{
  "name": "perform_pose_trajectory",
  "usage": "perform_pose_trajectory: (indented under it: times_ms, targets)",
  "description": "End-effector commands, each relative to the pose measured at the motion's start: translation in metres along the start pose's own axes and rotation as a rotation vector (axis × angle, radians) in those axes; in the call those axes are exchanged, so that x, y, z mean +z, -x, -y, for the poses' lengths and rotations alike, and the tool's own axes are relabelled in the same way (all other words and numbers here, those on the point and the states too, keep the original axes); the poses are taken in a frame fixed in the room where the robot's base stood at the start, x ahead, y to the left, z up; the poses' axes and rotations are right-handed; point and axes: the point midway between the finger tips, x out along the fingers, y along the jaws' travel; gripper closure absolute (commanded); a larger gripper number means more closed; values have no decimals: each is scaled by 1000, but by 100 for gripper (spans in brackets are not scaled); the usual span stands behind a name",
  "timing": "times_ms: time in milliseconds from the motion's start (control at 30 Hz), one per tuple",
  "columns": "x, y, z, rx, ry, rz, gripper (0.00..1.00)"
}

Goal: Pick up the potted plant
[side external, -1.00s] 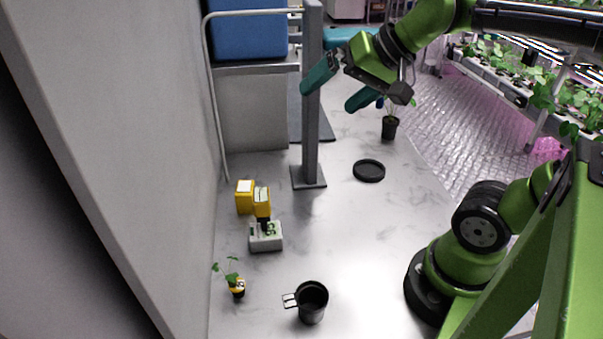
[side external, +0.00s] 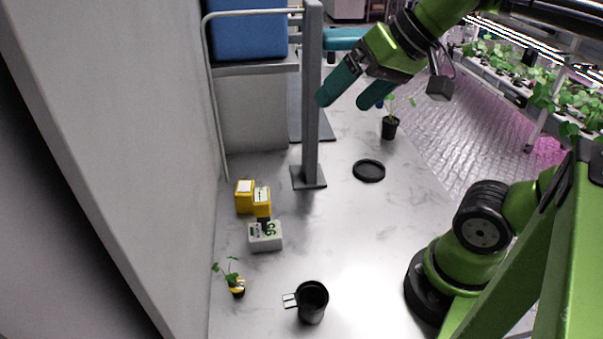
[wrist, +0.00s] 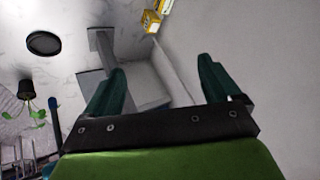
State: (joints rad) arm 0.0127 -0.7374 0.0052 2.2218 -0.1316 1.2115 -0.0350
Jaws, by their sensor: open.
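A potted plant (side external: 390,128) with a black pot and thin green leaves stands upright at the back right of the marble surface. It also shows at the left edge of the wrist view (wrist: 27,90). A smaller plant in a yellow and dark pot (side external: 237,288) stands at the front left, by the wall. My gripper (side external: 348,99), with teal fingers, is open and empty, raised above the surface. In the side view it appears left of and above the black-potted plant. Both fingers show apart in the wrist view (wrist: 160,75), with no plant between them.
A black saucer (side external: 369,171) lies near the black-potted plant. A white scale (side external: 265,237), yellow boxes (side external: 245,197) and a black mug (side external: 312,302) stand nearer the front. The surface's middle is clear.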

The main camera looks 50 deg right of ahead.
Motion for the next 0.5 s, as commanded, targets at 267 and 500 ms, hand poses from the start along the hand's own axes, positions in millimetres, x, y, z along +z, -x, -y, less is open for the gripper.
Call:
perform_pose_trajectory:
  times_ms: [267,500]
  targets:
    - [-46,72,33,0,0,-1,10]
    - [-124,78,0,114,-26,-5,10]
